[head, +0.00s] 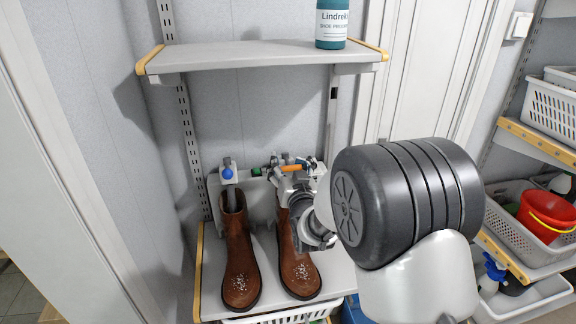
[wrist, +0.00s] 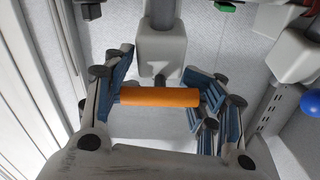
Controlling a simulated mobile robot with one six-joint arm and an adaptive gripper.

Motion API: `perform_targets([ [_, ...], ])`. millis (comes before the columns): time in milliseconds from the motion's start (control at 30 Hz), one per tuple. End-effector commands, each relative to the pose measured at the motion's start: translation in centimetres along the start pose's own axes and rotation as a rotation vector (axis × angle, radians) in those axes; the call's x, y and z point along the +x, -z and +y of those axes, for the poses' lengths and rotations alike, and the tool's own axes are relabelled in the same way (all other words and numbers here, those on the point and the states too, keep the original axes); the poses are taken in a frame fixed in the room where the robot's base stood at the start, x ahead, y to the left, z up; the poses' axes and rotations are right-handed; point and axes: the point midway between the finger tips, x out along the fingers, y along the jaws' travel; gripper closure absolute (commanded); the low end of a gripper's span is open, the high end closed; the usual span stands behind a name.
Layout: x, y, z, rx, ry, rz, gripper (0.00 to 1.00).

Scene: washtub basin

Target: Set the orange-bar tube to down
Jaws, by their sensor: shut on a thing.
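The orange bar (wrist: 160,97) lies level across the middle of the wrist view, just below a grey-white block on its tube (wrist: 161,45). My gripper (wrist: 162,98) has its blue-padded fingers at both ends of the bar and is shut on it. In the head view the orange bar (head: 292,168) shows small above the right boot, and my gripper (head: 300,180) is at it, partly hidden by my arm. A second tube (head: 229,175) with a blue knob (head: 227,173) stands above the left boot.
Two brown boots (head: 239,255) stand on the lower shelf (head: 215,300). An upper shelf (head: 250,56) holds a teal bottle (head: 331,25). A green button (head: 256,171) sits between the tubes. At right, a rack holds white baskets (head: 550,110) and a red bucket (head: 548,212).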

Motion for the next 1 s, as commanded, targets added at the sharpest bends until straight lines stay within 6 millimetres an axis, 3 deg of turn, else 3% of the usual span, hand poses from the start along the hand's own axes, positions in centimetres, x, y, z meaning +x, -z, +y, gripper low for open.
perform_targets([
  [167, 0.0, 0.1, -0.14, -0.003, 0.003, -0.002, 0.91],
  [200, 0.0, 0.11, -0.14, -0.003, 0.003, -0.001, 0.46],
  [600, 0.01, 0.16, -0.07, -0.001, 0.001, 0.0, 0.19],
  [1000, -0.42, 0.15, -0.05, 0.0, 0.0, 0.0, 0.19],
])
